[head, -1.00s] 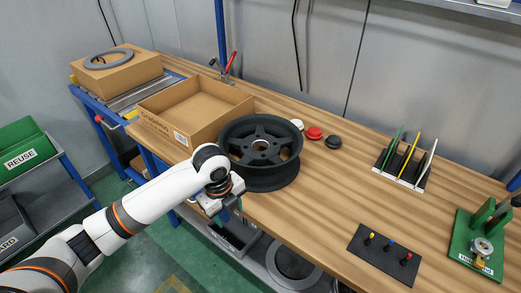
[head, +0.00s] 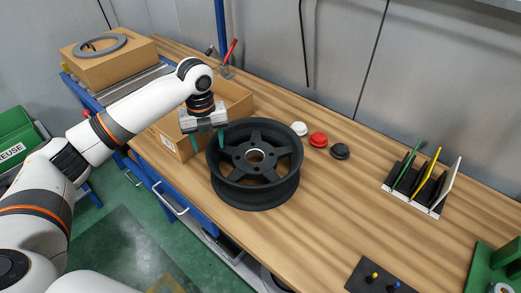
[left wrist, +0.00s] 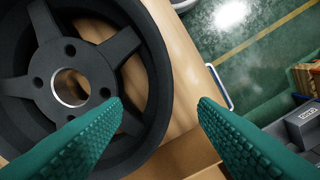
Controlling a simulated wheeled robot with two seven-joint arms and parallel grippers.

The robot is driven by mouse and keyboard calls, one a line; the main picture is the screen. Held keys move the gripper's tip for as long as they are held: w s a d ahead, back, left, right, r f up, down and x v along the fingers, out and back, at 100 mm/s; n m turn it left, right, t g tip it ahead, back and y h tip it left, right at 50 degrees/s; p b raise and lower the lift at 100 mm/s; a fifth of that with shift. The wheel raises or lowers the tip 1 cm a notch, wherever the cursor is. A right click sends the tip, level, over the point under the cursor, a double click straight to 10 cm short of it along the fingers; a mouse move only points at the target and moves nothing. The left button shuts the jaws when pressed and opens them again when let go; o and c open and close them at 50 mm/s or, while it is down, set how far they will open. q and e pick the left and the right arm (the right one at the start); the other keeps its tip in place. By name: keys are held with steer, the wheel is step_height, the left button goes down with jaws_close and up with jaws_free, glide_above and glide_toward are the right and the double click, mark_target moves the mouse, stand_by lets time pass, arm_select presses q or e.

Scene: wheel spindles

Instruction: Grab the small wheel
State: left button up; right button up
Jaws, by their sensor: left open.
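A black five-spoke wheel (head: 253,198) lies flat on the wooden table, its open centre facing up. It also fills the left part of the left wrist view (left wrist: 112,48), with a bright ring around its hub hole. My left gripper (head: 208,144) is open and empty, pointing down at the wheel's left rim. In the left wrist view my left gripper's (left wrist: 160,100) two green fingers are apart, with the wheel's rim edge showing between them. I cannot tell whether they touch the rim. My right gripper is not in view.
An open cardboard box (head: 168,143) stands just behind and left of the wheel. White (head: 299,129), red (head: 318,139) and black (head: 340,151) caps lie to the wheel's right. A rack with coloured sticks (head: 413,196) stands further right. The table's front middle is clear.

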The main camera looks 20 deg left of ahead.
mark_target(210, 159)
arm_select(q)
steer(key=f, duration=0.5)
steer(key=shift+s+p, duration=0.4)
steer(key=shift+f, duration=0.4)
steer(key=f, duration=0.2)
steer(key=f+p, duration=0.1)
steer(key=f, duration=0.2)
steer(key=shift+w+d, duration=0.2)
steer(key=shift+f, duration=0.3)
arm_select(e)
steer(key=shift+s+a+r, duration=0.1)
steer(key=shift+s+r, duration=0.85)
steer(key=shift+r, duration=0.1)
arm_select(q)
steer(key=shift+c, duration=0.4)
jaws_close()
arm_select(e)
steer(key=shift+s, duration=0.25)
